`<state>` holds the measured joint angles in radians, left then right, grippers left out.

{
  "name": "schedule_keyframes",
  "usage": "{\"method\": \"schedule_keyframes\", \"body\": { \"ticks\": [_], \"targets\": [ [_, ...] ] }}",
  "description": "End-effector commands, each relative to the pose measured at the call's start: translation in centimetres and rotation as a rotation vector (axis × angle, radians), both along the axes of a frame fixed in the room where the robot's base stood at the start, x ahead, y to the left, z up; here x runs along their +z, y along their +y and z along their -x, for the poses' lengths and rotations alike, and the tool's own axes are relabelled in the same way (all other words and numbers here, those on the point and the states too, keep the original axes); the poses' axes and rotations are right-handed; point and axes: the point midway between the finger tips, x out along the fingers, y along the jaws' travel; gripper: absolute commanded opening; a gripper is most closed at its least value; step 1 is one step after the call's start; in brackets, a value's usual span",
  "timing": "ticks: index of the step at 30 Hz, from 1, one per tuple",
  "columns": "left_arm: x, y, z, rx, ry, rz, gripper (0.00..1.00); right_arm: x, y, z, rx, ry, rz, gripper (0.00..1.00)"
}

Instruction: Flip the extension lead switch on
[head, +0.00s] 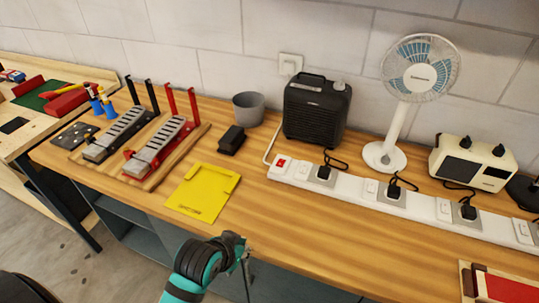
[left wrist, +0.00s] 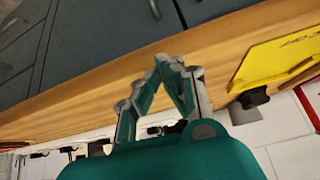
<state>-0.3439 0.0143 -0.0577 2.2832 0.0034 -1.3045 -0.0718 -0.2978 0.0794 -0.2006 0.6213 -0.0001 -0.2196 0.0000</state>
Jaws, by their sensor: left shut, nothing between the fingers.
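The white extension lead (head: 410,203) lies along the bench, with several sockets and black plugs in some of them. A red switch (head: 281,163) sits at its left end; whether it is on or off is too small to tell. Paler switches stand beside the sockets. My left gripper (head: 243,248) is at the bench's front edge, below and left of the lead and well apart from it. In the left wrist view, its fingers (left wrist: 170,62) come together at the tips with nothing between them. My right gripper is not in view.
A yellow tray (head: 203,192) lies left of my left gripper. Behind the lead stand a black heater (head: 316,108), a white fan (head: 398,120) and a cream appliance (head: 473,163). A red-and-white item (head: 505,286) lies at the front right. The wood before the lead is clear.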

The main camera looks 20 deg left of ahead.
Motion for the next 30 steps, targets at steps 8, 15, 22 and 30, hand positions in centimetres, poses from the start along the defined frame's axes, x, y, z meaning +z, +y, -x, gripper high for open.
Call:
{"method": "schedule_keyframes", "body": {
  "ticks": [8,15,22,30],
  "targets": [
    [5.6,-0.3,-11.1,0.038,-0.301,0.045,0.00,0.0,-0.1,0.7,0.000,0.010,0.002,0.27],
    [11.4,-0.5,-18.2,0.068,-0.528,0.074,0.00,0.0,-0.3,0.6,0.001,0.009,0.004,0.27],
    [12.5,-0.5,-19.3,0.073,-0.570,0.076,0.00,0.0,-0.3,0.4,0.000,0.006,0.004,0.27],
    [12.4,-0.5,-19.4,0.073,-0.567,0.077,0.00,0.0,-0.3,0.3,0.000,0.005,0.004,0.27]
  ]
}}
